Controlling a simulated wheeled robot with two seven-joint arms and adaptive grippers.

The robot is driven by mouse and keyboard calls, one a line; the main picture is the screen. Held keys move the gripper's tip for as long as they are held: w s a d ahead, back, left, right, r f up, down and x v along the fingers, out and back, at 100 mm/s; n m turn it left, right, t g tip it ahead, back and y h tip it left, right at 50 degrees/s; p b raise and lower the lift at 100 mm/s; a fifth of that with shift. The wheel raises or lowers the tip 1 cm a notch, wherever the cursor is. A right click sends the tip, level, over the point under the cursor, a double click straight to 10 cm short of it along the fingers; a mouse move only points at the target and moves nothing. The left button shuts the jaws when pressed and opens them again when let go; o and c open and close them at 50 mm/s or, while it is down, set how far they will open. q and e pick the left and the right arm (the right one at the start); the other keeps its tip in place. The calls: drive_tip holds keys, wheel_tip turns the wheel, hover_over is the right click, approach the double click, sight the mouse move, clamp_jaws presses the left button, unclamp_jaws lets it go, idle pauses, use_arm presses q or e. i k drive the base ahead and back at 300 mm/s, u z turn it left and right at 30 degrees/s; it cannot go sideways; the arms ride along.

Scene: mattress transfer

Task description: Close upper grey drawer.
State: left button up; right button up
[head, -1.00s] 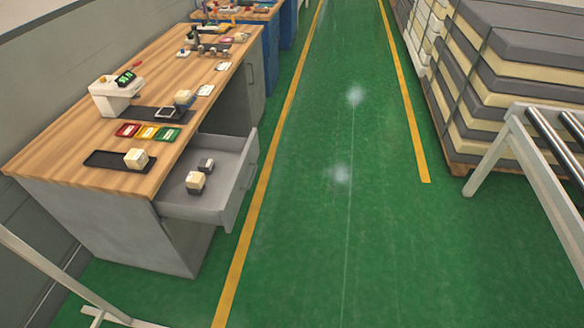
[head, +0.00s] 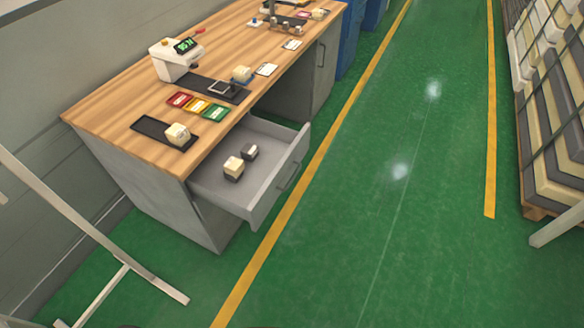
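The upper grey drawer (head: 285,177) is pulled out from the grey desk (head: 150,188) on the left side of the head view. Its front panel with a bar handle (head: 289,176) faces the green aisle. Inside lie a cream-and-grey block (head: 233,168) and a smaller dark block with a light top (head: 250,152). Neither of my grippers shows in the head view.
The wooden desktop (head: 110,108) carries a white device with a green display (head: 176,60), coloured cards (head: 198,105) and a black tray with a cream block (head: 178,133). A white stand (head: 90,225) is at lower left. Stacked mattresses (head: 560,130) are at right. The green floor (head: 380,220) between is clear.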

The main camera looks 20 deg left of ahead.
sight(282, 148)
drive_tip(key=u, duration=0.4)
drive_tip(key=i, duration=0.75)
drive_tip(key=u, duration=0.15)
drive_tip(key=k, duration=1)
drive_tip(key=u, duration=0.65)
drive_tip(key=i, duration=0.65)
drive_tip(key=u, duration=0.2)
